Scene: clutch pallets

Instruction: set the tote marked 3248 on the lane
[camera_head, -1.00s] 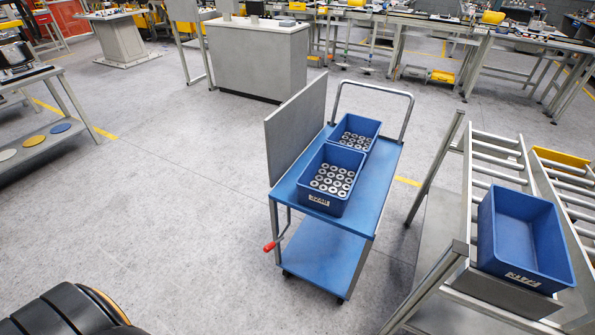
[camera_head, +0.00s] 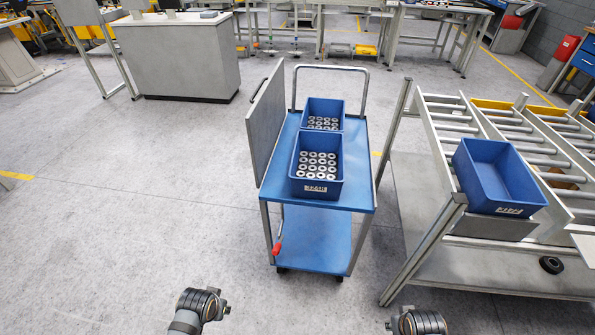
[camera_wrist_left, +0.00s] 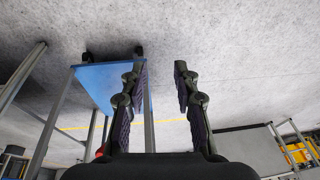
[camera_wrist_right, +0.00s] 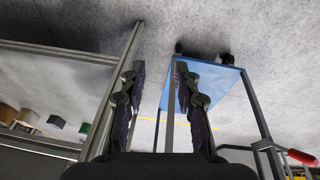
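Two blue totes full of metal rings stand one behind the other on a blue cart (camera_head: 357,180): a front tote (camera_head: 316,190) with a white label, and a rear tote (camera_head: 323,107). A third blue tote (camera_head: 492,172), empty and labelled, stands at the near end of a roller lane (camera_head: 456,127). The label digits are too small to read surely. My left gripper (camera_wrist_left: 161,72) is open and empty, in front of the cart. My right gripper (camera_wrist_right: 159,72) is open and empty, near the gap between cart and lane frame. In the head view only parts of my wrists show.
The cart has a grey upright panel (camera_head: 267,125) on its left and a push handle (camera_head: 331,68) behind. A red-tipped lever (camera_head: 277,249) sticks out low at its front left. A dark ring (camera_head: 551,265) lies under the lanes. Floor to the left is clear.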

